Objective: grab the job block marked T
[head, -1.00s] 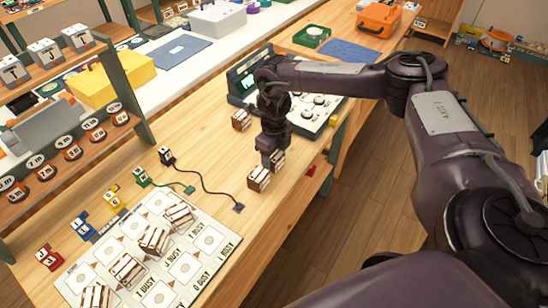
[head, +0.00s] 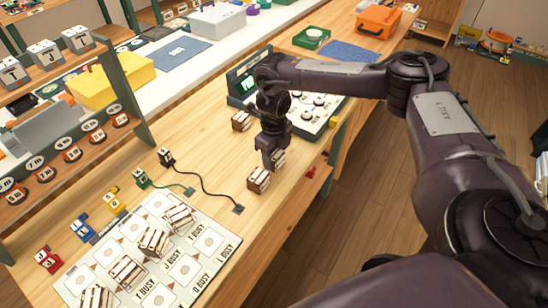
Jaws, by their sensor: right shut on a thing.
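My right gripper (head: 271,159) points down at the front right of the wooden table and is shut on a brown-and-white block (head: 279,158), partly hidden by the fingers. A second brown-and-white block (head: 258,180) sits just in front of it, close to the fingers. A third such block (head: 241,121) stands behind and left of the gripper. No letter is readable on these blocks, so I cannot tell which is marked T. My left gripper is not in view.
A board with BUSY labels (head: 157,296) holds several brown-and-white blocks at front left. Grey lettered cubes (head: 46,52) stand on the left shelf. A black cable (head: 203,190) lies across the table. A panel with knobs (head: 310,112) is behind the gripper.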

